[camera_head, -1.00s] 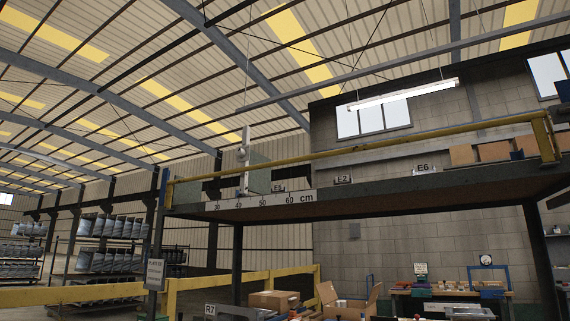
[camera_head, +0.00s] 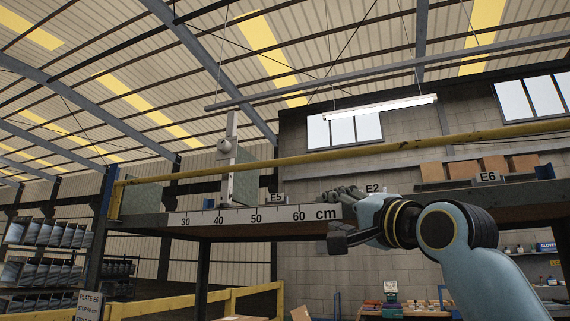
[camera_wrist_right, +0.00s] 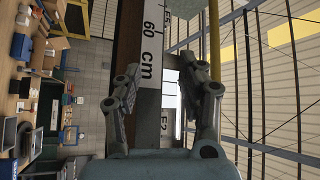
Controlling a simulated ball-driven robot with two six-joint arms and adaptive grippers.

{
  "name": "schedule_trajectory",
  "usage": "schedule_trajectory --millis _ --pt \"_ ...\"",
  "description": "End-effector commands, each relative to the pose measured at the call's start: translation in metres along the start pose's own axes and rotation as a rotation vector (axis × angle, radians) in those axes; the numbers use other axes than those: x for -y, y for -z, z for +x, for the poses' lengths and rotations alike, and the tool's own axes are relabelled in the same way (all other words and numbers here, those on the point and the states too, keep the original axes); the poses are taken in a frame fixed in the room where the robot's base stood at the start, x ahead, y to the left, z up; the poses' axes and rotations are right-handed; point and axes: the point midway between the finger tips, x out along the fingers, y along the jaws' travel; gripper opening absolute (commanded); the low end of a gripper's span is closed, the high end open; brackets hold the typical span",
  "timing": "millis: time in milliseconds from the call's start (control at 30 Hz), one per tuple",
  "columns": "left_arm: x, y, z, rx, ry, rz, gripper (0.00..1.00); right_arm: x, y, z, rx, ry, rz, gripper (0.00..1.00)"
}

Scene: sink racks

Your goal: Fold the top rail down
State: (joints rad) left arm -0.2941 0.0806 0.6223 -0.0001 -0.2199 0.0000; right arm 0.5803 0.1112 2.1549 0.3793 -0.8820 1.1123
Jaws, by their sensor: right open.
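The yellow top rail (camera_head: 300,159) runs across the head view above the front of the raised shelf. It is up, sloping slightly higher to the right in the picture, and its right end is out of view. My right gripper (camera_head: 334,214) is open and empty at the shelf's front edge, just right of the "cm" mark and below the rail. In the right wrist view the open fingers (camera_wrist_right: 160,78) straddle the shelf edge and scale, and the rail (camera_wrist_right: 214,35) passes outside the right-hand finger. My left gripper is not in view.
A white scale strip (camera_head: 240,217) lies along the shelf's front edge. Labels E5, E2 and E6 (camera_head: 489,177) and brown boxes (camera_head: 493,164) sit on the shelf. Space above the rail looks open.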

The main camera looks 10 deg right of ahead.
Motion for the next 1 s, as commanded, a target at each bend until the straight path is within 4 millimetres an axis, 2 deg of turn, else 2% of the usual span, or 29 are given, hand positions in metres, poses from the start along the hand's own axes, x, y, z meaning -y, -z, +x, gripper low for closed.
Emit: schedule_trajectory --millis 33,100,200,333,467,567,700,833,1000 --pt "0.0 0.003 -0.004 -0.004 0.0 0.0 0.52 0.035 0.011 0.0 -0.017 0.057 -0.019 0.4" --pt "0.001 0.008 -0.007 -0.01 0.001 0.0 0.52 0.062 0.021 0.002 -0.032 0.1 -0.033 0.4" --pt "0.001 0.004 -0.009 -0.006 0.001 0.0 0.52 0.079 0.027 0.006 -0.042 0.127 -0.04 0.4" --pt "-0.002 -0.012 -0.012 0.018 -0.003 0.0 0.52 0.082 0.029 0.018 -0.043 0.13 -0.04 0.4" --pt "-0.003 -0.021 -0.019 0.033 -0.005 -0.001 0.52 0.086 0.03 0.043 -0.043 0.13 -0.038 0.4" --pt "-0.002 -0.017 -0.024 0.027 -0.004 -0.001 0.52 0.089 0.03 0.064 -0.042 0.129 -0.039 0.4" --pt "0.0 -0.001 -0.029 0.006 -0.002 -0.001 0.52 0.091 0.031 0.089 -0.042 0.128 -0.04 0.4" --pt "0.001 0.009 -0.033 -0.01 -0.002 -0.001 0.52 0.093 0.032 0.104 -0.042 0.128 -0.04 0.4" --pt "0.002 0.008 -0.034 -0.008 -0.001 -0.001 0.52 0.092 0.031 0.111 -0.043 0.128 -0.041 0.4"
